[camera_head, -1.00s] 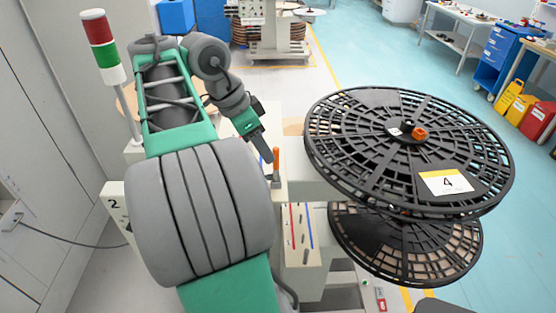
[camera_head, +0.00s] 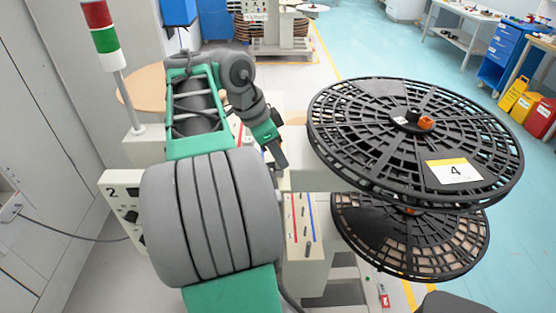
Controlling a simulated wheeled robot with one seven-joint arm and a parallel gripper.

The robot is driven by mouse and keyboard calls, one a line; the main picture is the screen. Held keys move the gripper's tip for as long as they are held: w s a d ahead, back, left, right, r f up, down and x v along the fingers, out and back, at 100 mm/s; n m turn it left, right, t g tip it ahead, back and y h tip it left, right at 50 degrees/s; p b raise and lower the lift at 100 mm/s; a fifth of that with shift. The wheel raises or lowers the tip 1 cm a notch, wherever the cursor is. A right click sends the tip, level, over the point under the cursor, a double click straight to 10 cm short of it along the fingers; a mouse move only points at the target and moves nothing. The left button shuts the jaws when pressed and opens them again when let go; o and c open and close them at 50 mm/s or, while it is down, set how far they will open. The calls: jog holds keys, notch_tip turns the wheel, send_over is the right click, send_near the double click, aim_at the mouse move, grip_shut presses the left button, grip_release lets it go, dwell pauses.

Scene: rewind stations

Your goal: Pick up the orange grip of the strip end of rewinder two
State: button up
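Rewinder two shows by its white panel (camera_head: 122,208) marked 2, left of my arm. My gripper (camera_head: 279,160) points down over the machine's white top, left of the big black reel. Its fingers are small and seen from behind, so I cannot tell whether they are open or shut. The upright orange grip of the strip end is not visible now; it may be hidden by my gripper or arm. I cannot tell whether the gripper touches it.
The upper black reel (camera_head: 370,160) with label 4 (camera_head: 454,171) stands close to the right of my gripper, above a lower reel (camera_head: 448,258). A red and green signal lamp (camera_head: 101,35) stands at the left. A panel with red and blue lines (camera_head: 301,232) lies below the gripper.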

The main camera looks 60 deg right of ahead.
grip_shut()
jog(key=shift+r, duration=0.1)
dwell(0.3)
